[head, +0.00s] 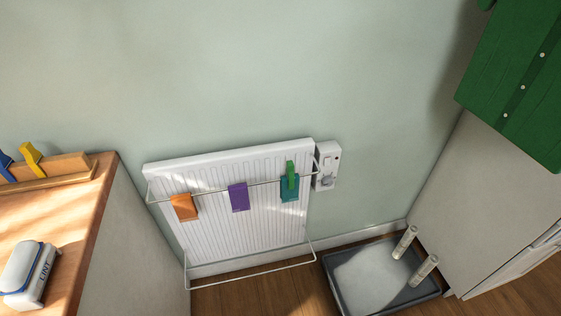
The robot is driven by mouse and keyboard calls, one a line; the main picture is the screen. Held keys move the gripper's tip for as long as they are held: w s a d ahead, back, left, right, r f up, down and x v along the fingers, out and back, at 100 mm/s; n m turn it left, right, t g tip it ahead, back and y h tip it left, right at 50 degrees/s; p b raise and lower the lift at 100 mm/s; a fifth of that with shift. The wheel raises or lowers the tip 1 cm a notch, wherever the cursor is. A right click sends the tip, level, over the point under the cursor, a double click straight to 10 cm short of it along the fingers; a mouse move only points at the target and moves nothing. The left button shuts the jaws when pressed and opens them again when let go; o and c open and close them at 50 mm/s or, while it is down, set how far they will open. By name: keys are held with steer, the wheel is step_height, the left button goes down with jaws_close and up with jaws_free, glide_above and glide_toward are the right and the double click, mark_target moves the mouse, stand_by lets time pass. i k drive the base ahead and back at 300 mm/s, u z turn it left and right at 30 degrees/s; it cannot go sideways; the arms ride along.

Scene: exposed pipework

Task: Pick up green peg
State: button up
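A green peg (291,173) stands upright on the drying rail (220,189) in front of the white radiator. It sits at the rail's right part, over a teal cloth (289,190) that hangs there. It is small in this view, so I cannot tell exactly how it grips the cloth and rail. My gripper is not in view.
A purple cloth (238,197) and an orange cloth (184,207) hang left on the rail. A white control box (327,165) is right of the radiator (235,232). A wooden counter (60,220) stands left, a grey tray (345,292) lower right, a green shirt (520,75) upper right.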

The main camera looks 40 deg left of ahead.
mark_target(289, 170)
steer(key=u, duration=0.6)
steer(key=i, duration=0.8)
steer(key=u, duration=0.75)
